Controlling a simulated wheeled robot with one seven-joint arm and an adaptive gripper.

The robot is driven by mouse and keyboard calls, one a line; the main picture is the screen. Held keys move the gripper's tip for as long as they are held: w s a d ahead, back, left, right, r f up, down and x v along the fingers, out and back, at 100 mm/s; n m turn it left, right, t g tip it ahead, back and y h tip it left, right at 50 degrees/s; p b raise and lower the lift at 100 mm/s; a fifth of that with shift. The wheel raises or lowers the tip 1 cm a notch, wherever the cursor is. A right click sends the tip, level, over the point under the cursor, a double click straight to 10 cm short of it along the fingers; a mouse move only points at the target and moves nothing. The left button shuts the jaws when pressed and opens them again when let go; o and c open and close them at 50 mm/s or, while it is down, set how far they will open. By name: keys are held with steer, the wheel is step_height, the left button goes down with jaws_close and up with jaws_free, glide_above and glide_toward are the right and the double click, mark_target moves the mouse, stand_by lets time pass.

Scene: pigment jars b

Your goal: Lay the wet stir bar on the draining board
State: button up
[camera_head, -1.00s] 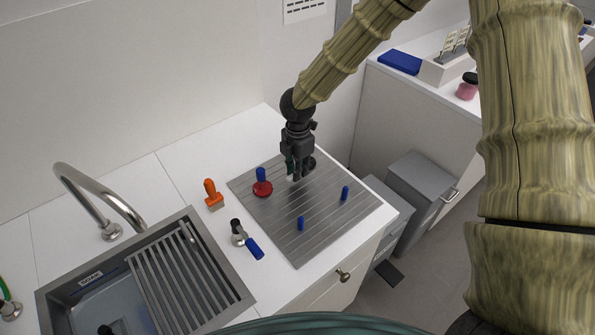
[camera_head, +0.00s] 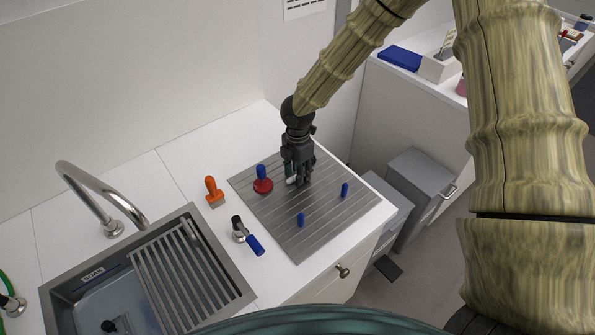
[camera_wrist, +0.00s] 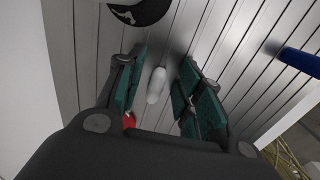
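The white stir bar (camera_wrist: 156,85) shows in the wrist view between my gripper's two green-padded fingers, with a gap on each side. It looks to lie on the grooved grey draining board (camera_head: 300,244), though contact is hard to judge. In the head view the bar (camera_head: 291,181) is a small white bit beside the fingertips, partly hidden by them. My gripper (camera_wrist: 160,92) is open around the bar, low over the back part of the board; it also shows in the head view (camera_head: 298,182).
A red-based blue-handled tool (camera_head: 263,185) stands just left of my gripper. Two blue pegs (camera_head: 301,220) (camera_head: 345,190) stand on the board. A black round object (camera_wrist: 140,10) is close by in the wrist view. An orange-handled brush (camera_head: 213,192) and the sink (camera_head: 150,290) are left.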

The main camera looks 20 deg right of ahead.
step_height(320, 180, up, 12)
steer(key=b, duration=0.2)
steer(key=shift+r+b, duration=0.15)
steer(key=shift+b, duration=0.25)
stand_by(0.7)
